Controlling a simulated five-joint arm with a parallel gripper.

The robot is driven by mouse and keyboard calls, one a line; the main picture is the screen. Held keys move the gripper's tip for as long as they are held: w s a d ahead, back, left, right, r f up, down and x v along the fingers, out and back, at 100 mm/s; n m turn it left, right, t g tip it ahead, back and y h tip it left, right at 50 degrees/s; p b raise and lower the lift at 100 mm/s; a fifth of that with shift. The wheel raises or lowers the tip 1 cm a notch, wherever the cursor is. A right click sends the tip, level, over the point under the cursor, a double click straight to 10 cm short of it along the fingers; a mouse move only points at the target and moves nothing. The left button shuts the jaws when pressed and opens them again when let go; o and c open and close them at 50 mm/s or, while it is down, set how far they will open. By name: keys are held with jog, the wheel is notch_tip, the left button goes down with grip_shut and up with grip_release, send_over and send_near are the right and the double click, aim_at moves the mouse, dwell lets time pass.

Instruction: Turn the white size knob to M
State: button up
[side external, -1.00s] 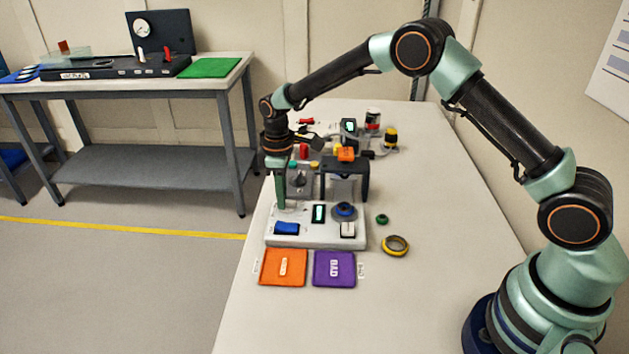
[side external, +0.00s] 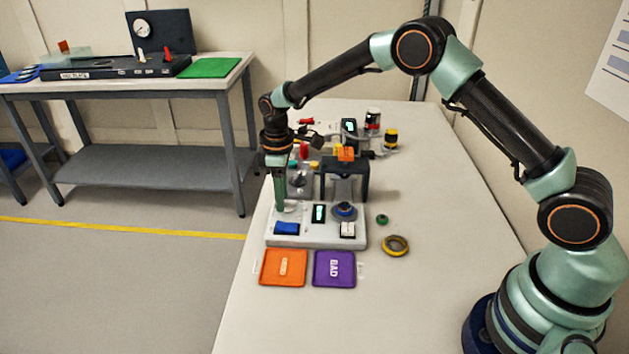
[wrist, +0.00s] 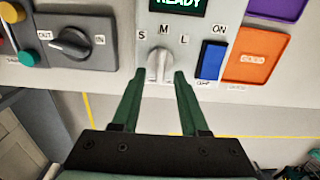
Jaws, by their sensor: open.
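The white size knob (wrist: 159,65) sits on the light grey panel (wrist: 210,22) below the printed letters S, M and L. Its raised grip runs roughly up and down in the wrist view; I cannot tell for sure which letter it points at. My gripper (wrist: 160,73) is open, with one green fingertip on each side of the knob's lower part. I cannot tell whether either fingertip touches it. In the side external view my gripper (side external: 279,208) points down at the panel's left part, and its fingers largely hide the knob.
A lit READY display (wrist: 178,4) is above. A dark IN/OUT knob (wrist: 72,43) is to the left. Orange (side external: 283,268) and purple (side external: 334,269) pads lie before the panel. The table's right side is mostly clear.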

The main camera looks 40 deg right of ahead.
notch_tip(320, 180, up, 12)
dwell(0.4)
notch_tip(320, 180, up, 6)
jog(key=m+t, duration=0.1)
jog(key=m, duration=0.1)
send_over(301, 212)
jog(key=s+d+r+m+t, duration=0.2)
jog(key=s+r, duration=0.2)
jog(key=s, duration=0.2)
jog(key=s+d+f+m+t, duration=0.1)
jog(key=s+d+m, duration=0.3)
jog(key=s, duration=0.9)
jog(key=shift+s+m+t, duration=0.25)
jog(key=shift+m+t, duration=0.25)
jog(key=shift+t, duration=0.3)
